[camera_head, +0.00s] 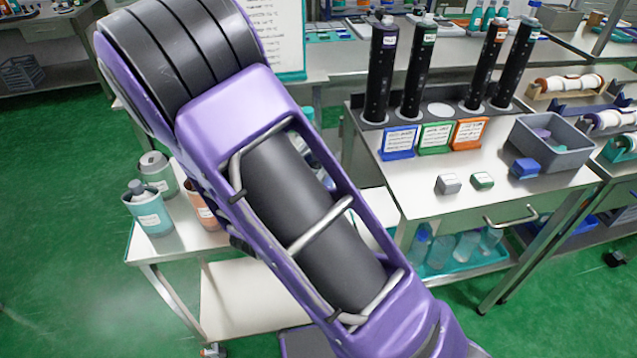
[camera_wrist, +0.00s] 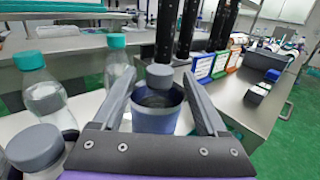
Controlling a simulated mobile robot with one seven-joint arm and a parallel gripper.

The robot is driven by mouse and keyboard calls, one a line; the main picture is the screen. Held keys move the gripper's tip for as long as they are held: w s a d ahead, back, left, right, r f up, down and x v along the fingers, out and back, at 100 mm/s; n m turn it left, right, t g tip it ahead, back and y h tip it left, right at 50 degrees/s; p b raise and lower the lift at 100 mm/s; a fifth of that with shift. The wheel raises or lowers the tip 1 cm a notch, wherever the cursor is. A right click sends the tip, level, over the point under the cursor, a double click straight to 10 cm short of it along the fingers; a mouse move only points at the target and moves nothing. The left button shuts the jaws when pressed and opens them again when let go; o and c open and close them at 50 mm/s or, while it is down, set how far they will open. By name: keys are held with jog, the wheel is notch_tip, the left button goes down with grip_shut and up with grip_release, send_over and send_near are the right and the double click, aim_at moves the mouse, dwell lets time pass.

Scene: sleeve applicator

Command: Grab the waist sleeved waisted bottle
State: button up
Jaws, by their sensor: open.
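My gripper (camera_wrist: 159,80) is open in the wrist view, with one finger on each side of a blue-purple cup (camera_wrist: 156,119). A grey cap (camera_wrist: 160,76) stands up from inside that cup; what is under it is mostly hidden. Clear bottles with teal caps stand to the left, one nearer (camera_wrist: 47,97) and one farther (camera_wrist: 119,65). A grey-capped bottle (camera_wrist: 36,150) is at the lower left, partly cut off. In the head view my purple arm hides my gripper and most of the small table.
The small metal table (camera_head: 150,252) also holds a teal cup (camera_head: 150,212) with a grey-capped item and a grey-lidded jar (camera_head: 158,172). Right of it, a metal bench (camera_head: 430,190) carries tall black tubes, label cards and a grey bin (camera_head: 552,148). Green floor is clear at left.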

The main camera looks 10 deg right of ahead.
jog(key=x, duration=0.4)
jog(key=shift+w+d+f, duration=0.15)
jog(key=shift+w+d, duration=0.05)
jog(key=shift+w, duration=0.15)
grip_shut()
dwell(1.1)
